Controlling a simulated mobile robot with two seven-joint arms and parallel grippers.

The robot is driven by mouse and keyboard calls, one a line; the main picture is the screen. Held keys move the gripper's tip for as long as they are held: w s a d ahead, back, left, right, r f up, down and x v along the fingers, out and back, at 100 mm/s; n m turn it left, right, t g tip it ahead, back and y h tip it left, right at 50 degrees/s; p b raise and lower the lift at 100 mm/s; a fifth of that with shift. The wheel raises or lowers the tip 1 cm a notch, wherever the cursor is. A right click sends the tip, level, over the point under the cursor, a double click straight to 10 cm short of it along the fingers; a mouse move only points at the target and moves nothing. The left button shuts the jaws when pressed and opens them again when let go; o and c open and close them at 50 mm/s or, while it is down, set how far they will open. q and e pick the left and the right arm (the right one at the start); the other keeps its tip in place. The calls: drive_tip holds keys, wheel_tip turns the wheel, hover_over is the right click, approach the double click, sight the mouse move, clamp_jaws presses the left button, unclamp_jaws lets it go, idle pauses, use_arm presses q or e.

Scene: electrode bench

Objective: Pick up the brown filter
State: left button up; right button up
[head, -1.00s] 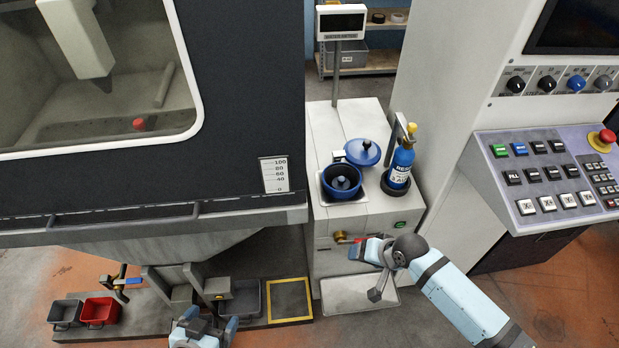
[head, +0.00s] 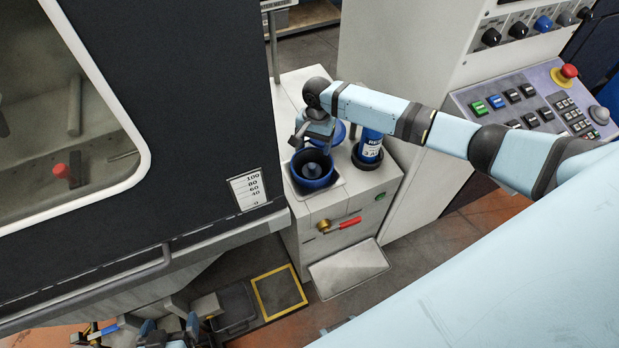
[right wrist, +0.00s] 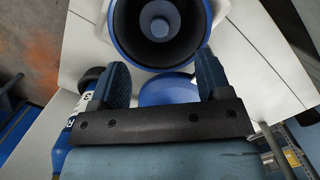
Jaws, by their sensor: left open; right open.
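No brown filter is visible in either view. A round blue pot (head: 313,182) with a dark inside and a central post is set in the top of the white cabinet. It also shows in the right wrist view (right wrist: 203,38). A blue lid (right wrist: 168,91) lies behind the pot, partly hidden by my gripper. My left gripper (head: 170,327) is open, low at the bottom edge.
A blue labelled bottle (head: 370,148) stands right of the pot, close to my right arm. A brass valve with a red handle (head: 350,222) sticks out of the cabinet's front. The dark machine (head: 190,120) fills the left, and a button panel (head: 530,110) stands right.

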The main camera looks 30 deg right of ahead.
sight(312, 165)
drive_tip(key=f, duration=0.4)
drive_tip(key=shift+s+a+f, duration=0.1)
drive_tip(key=shift+a, duration=0.15)
drive_tip(key=f, duration=0.5)
drive_tip(key=shift+s+a+p, duration=0.3)
drive_tip(key=shift+s, duration=0.05)
drive_tip(key=shift+c, duration=0.5)
drive_tip(key=c, duration=1.1)
